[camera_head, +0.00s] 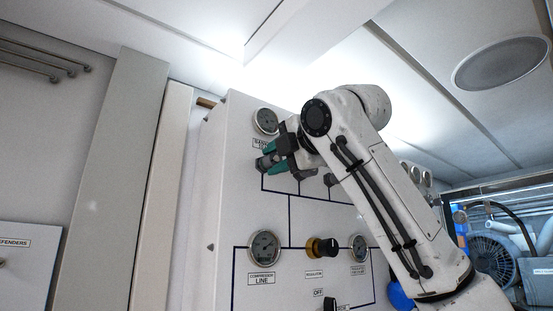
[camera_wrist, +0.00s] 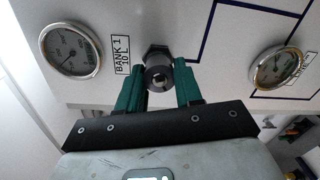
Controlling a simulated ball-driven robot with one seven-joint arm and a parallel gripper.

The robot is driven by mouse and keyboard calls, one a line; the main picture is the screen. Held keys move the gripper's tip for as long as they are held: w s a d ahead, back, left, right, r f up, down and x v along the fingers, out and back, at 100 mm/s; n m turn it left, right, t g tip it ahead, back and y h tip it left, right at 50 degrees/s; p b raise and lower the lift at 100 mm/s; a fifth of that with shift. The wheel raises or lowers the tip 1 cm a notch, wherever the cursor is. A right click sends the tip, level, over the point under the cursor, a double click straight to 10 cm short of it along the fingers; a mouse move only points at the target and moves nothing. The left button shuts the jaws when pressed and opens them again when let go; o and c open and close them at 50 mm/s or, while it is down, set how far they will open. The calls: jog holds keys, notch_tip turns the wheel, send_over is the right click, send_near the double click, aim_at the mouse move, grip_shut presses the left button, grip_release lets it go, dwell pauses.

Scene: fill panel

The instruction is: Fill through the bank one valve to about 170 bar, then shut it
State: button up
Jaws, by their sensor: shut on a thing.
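The bank one valve (camera_wrist: 158,74) is a dark round knob on the white panel. It shows beside the "BANK 1 10 L" label (camera_wrist: 122,55) in the wrist view. My gripper (camera_wrist: 159,66) has its green fingers on either side of the knob and is shut on it. The bank one gauge (camera_wrist: 70,49) is to the left; its numbers are too small to read surely. In the head view my gripper (camera_head: 270,157) is at the panel just below the bank one gauge (camera_head: 266,121), and the fingers largely hide the valve there.
The panel (camera_head: 228,200) also carries the compressor line gauge (camera_head: 264,247), a regulator knob (camera_head: 323,247), another gauge (camera_head: 358,248) and a black switch (camera_head: 330,304) by an "OFF" label. My arm covers the panel's right part. Blue and grey machinery (camera_head: 493,256) stands at the right.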

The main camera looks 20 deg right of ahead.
jog(key=shift+a+f, duration=0.1)
jog(key=shift+f, duration=0.1)
jog(key=o, duration=1)
jog(key=shift+r, duration=0.1)
jog(key=shift+o, duration=0.2)
jog(key=shift+s, duration=0.1)
jog(key=b+v, duration=0.4)
jog(key=v, duration=0.6)
jog(key=shift+s, duration=0.35)
jog(key=shift+r, duration=0.1)
